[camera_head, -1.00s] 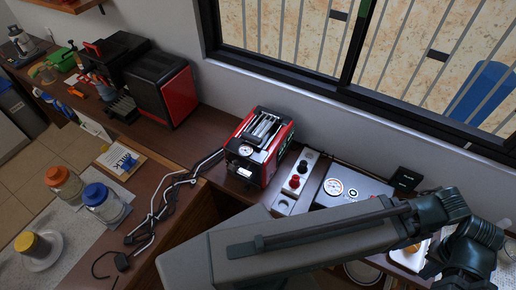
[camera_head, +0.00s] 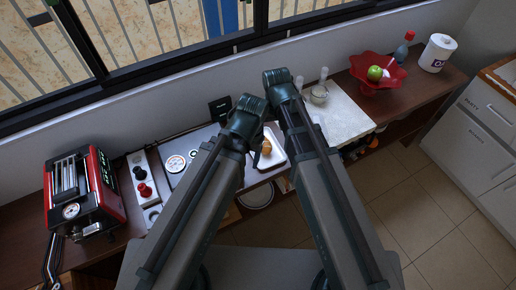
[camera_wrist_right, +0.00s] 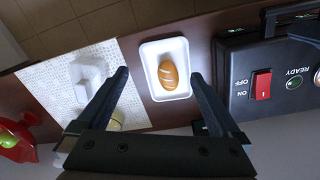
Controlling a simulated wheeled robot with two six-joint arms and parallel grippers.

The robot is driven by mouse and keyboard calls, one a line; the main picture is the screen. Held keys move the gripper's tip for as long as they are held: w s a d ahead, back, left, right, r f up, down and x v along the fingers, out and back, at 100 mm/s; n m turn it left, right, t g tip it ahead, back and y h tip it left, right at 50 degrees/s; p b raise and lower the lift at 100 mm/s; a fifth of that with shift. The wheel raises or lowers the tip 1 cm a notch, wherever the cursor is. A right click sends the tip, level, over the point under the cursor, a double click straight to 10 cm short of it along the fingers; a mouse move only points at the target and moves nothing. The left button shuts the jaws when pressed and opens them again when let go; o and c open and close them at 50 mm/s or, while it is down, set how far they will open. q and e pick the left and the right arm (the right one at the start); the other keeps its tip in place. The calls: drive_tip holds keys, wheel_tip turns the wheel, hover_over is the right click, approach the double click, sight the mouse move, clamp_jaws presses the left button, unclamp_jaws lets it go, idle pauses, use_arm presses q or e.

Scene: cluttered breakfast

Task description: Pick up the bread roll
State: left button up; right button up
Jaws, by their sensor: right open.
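The bread roll (camera_wrist_right: 168,74) is golden brown with pale slashes and lies in a white tray (camera_wrist_right: 147,53) on the counter. In the head view the roll (camera_head: 266,147) shows small between my two arms, with the tray (camera_head: 277,158) partly hidden by them. In the right wrist view my right gripper (camera_wrist_right: 166,84) is open, its two dark fingers on either side of the tray and apart from the roll. My arms reach forward in the head view, and the left gripper's fingers cannot be made out there.
A black appliance with a red switch (camera_wrist_right: 262,84) stands right of the tray in the wrist view. A pale mat (camera_wrist_right: 45,98) with a white object (camera_wrist_right: 89,84) lies left. The window wall backs the counter.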

drive_tip(key=w+a+f+m+b, duration=0.1)
drive_tip(key=w+a+f+b, duration=0.25)
drive_tip(key=w, duration=0.45)
wheel_tip(320, 180, down, 9)
drive_tip(key=b, duration=0.8)
drive_tip(key=shift+a, duration=0.15)
drive_tip(key=shift+f, duration=0.1)
wheel_tip(320, 180, down, 5)
drive_tip(key=b, duration=0.5)
drive_tip(key=shift+s, duration=0.15)
drive_tip(key=c, duration=1.3)
drive_tip(key=shift+r, duration=0.2)
